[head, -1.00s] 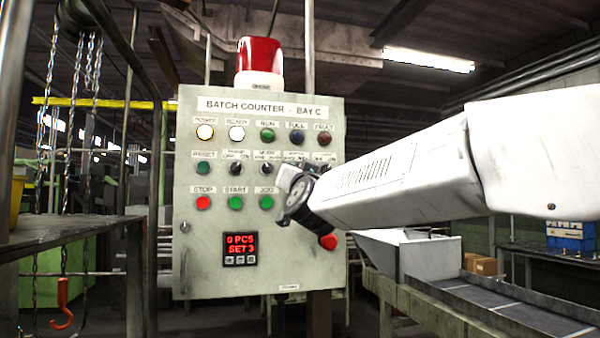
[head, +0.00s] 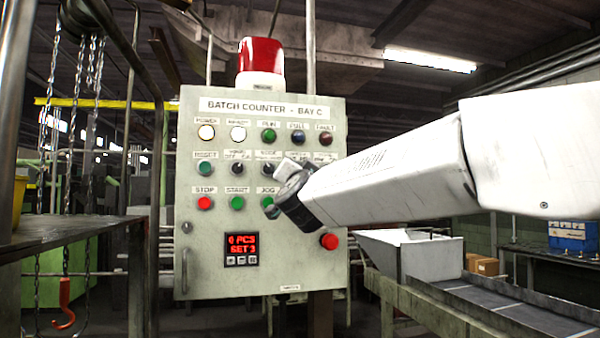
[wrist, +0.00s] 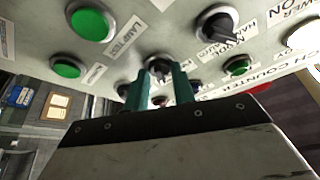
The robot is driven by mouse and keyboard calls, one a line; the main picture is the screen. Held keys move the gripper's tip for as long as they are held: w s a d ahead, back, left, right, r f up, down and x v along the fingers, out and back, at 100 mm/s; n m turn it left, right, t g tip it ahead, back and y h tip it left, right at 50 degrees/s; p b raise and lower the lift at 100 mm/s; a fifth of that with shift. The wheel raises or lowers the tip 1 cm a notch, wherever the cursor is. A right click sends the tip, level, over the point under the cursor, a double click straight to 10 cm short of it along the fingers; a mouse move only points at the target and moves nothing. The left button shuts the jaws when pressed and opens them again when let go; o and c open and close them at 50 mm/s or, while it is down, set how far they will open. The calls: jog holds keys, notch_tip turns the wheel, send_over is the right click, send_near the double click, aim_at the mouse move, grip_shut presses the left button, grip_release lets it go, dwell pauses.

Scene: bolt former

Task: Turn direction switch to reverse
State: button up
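The batch counter panel (head: 215,270) faces me in the head view. My gripper (head: 281,187) is in front of its right half and covers part of the switch row. In the wrist view my gripper (wrist: 162,78) has two green fingers with a gap between them, pointing at the panel. A black selector knob (wrist: 158,64) shows just beyond the fingertips, partly hidden by them. I cannot read its label, so I cannot tell whether it is the direction switch. The mode hand/auto knob (wrist: 216,22) is to its upper right. Contact with the knob cannot be told.
Green buttons (wrist: 90,22) and (wrist: 66,67) are left of the fingers in the wrist view. A red button (head: 329,241) is below my gripper in the head view. A conveyor (head: 500,305) stands at right, a dark table (head: 70,235) at left.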

jog(key=o, duration=0.4)
jog(key=v, duration=0.7)
jog(key=shift+s, duration=0.4)
jog(key=shift+a+f, duration=0.1)
jog(key=shift+f, duration=0.1)
